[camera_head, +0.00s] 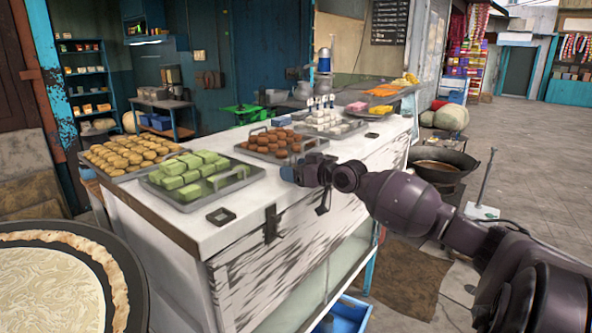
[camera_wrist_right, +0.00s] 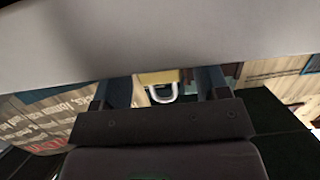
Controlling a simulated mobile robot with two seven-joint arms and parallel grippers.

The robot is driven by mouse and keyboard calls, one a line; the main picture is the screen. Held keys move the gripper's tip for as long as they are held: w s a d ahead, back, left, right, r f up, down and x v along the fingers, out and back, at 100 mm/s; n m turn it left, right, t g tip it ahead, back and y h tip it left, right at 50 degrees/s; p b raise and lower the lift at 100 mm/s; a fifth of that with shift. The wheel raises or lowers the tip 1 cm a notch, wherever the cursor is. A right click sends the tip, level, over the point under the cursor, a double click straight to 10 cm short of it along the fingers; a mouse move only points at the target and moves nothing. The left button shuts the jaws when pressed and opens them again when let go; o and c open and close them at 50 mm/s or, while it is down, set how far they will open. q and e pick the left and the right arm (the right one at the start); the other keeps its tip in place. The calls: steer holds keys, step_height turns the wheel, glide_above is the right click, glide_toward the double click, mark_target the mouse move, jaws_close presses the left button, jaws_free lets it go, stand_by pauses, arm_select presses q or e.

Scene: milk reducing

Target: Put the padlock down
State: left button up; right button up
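The padlock (camera_wrist_right: 158,77) has a brass body and a pale U-shaped shackle. In the right wrist view it sits between my right gripper's fingers (camera_wrist_right: 164,86), with the shackle toward the palm. The fingers stand apart, but their tips and part of the padlock are hidden behind a pale grey surface, so I cannot tell whether they grip it. In the head view my right gripper (camera_head: 298,171) is at the right edge of the white counter (camera_head: 200,233), beside the trays. I cannot make out the padlock there. My left gripper is not in view.
Trays of green blocks (camera_head: 240,184), brown balls (camera_head: 316,146) and yellow pastries (camera_head: 120,175) cover much of the counter. Dark metal hasps (camera_head: 271,225) are on its front. A large pan (camera_head: 120,250) is at lower left, a black wok (camera_head: 440,168) at right.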

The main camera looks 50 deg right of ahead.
steer(key=shift+s+r, duration=0.1)
steer(key=shift+r, duration=0.05)
steer(key=shift+s, duration=0.3)
steer(key=s+d+r+p, duration=0.1)
steer(key=s+r, duration=0.1)
steer(key=s, duration=0.9)
steer(key=s+a+f+g+h, duration=0.1)
steer(key=s+a+f, duration=0.2)
steer(key=f, duration=0.6)
steer(key=s+a+f+g, duration=0.1)
steer(key=s+a+f, duration=0.25)
steer(key=f, duration=0.55)
steer(key=s+a+f+g+h, duration=0.15)
steer(key=s+f, duration=0.25)
steer(key=f, duration=0.5)
steer(key=s+a+f, duration=0.2)
steer(key=a+f, duration=0.2)
steer(key=a, duration=0.3)
steer(key=s+a+f+g, duration=0.1)
steer(key=s+a+f, duration=0.1)
steer(key=a, duration=0.6)
steer(key=s+a+f, duration=0.2)
steer(key=a+f, duration=0.3)
steer(key=a, duration=0.3)
steer(key=shift+s+a+f+y, duration=0.2)
steer(key=shift+s+f+y, duration=0.1)
steer(key=shift+y, duration=0.15)
